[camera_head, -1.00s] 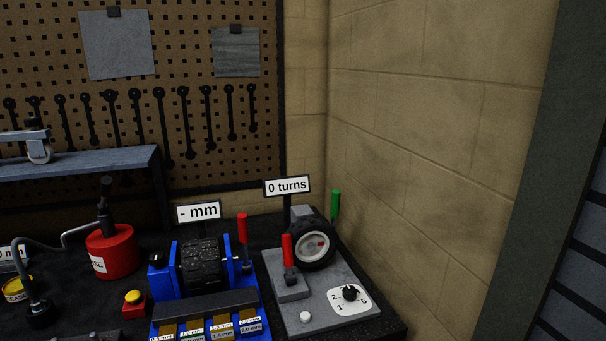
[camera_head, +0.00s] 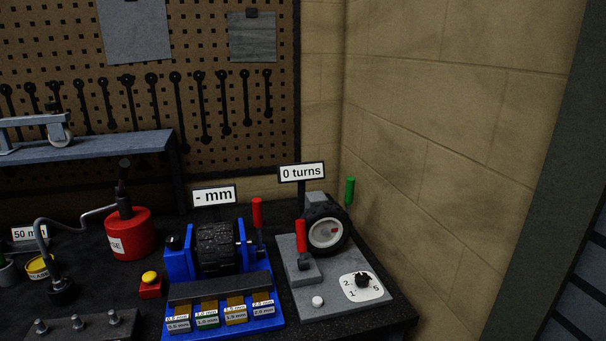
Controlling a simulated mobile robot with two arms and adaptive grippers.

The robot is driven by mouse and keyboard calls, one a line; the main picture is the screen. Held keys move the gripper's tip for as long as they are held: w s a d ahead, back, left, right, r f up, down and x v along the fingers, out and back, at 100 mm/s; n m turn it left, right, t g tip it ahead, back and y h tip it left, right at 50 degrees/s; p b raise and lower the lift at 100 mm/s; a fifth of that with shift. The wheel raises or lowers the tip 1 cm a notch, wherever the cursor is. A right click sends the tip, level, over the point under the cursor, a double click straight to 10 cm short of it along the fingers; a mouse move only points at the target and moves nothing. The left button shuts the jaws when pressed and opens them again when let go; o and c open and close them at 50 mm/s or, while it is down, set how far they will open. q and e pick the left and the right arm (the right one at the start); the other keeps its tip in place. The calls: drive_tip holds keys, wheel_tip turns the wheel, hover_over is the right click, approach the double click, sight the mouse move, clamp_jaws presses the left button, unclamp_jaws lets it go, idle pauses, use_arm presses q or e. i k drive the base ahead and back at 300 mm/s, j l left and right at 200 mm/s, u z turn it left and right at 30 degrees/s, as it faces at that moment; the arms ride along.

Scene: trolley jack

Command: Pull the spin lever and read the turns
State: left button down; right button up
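The spin station is a grey plate (camera_head: 338,299) at the right end of the dark bench. A small wheel (camera_head: 326,230) with a white hub stands at its back. The sign (camera_head: 302,173) above it reads "0 turns". A red-handled lever (camera_head: 301,238) stands upright on a grey block left of the wheel. A green-handled lever (camera_head: 349,192) stands upright behind the wheel at the right. A black knob (camera_head: 363,280) sits on a white dial with the marks 1, 2 and 5. A white button (camera_head: 317,301) is at the plate's front. Neither gripper is in view.
A blue fixture (camera_head: 178,266) with a black tyre piece, its own red lever (camera_head: 257,219) and a "- mm" sign (camera_head: 214,195) stands directly left. Further left are a yellow-topped red button (camera_head: 150,283) and a red canister (camera_head: 127,234). A wall closes the right side.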

sight(350, 187)
drive_tip(key=i+j+u, duration=0.15)
drive_tip(key=i+u, duration=0.15)
drive_tip(key=i, duration=0.15)
drive_tip(key=i+u, duration=0.3)
drive_tip(key=i, duration=0.2)
